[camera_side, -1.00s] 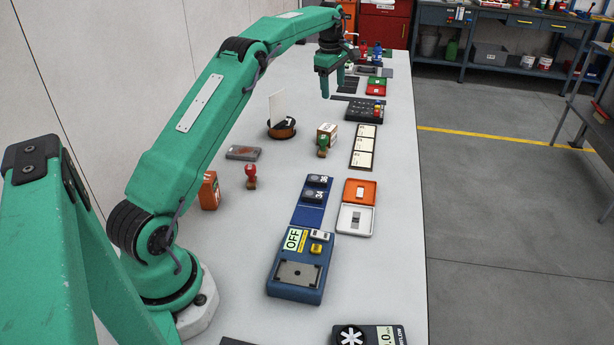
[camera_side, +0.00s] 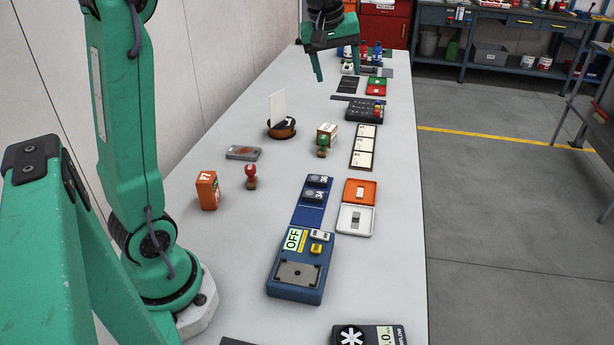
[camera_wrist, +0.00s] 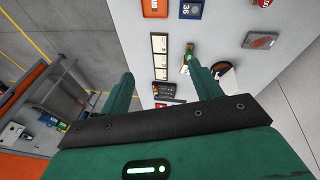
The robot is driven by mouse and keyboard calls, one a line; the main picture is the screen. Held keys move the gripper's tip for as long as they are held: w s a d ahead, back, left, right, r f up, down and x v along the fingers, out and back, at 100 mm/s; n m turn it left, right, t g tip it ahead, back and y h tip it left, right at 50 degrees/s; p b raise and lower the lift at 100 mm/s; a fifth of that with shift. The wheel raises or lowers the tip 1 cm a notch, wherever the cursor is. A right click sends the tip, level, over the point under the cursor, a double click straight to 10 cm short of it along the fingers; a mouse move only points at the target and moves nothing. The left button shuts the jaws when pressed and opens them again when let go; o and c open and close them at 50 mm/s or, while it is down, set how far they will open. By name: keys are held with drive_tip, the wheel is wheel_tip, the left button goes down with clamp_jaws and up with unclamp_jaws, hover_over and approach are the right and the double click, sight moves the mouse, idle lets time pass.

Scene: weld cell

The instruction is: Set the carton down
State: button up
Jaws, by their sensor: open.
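An orange upright box with white lettering (camera_side: 207,190) stands farther left and nearer the camera. I cannot tell which of the two the task means. My gripper (camera_side: 343,73) is raised above the far part of the bench, apart from both boxes. Its two green fingers are spread with nothing between them. They also show spread and empty in the wrist view (camera_wrist: 159,71), where the right finger hides part of the bench near the stamp.
A blue "OFF" device (camera_side: 303,267) and an open orange-white case (camera_side: 357,205) are nearer. Bare bench shows between them.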

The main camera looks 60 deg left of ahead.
drive_tip(key=s+d+f+m, duration=0.2)
drive_tip(key=s+d+m, duration=0.1)
drive_tip(key=s, duration=0.4)
drive_tip(key=s+d+f+m+t, duration=0.1)
drive_tip(key=s+d+f+m, duration=0.2)
drive_tip(key=s, duration=0.5)
drive_tip(key=s+d+f+m+t, duration=0.1)
drive_tip(key=s+d+f+m, duration=0.2)
drive_tip(key=s+d+m, duration=0.2)
drive_tip(key=s, duration=0.3)
drive_tip(key=shift+f+h, duration=0.15)
drive_tip(key=shift+h, duration=0.25)
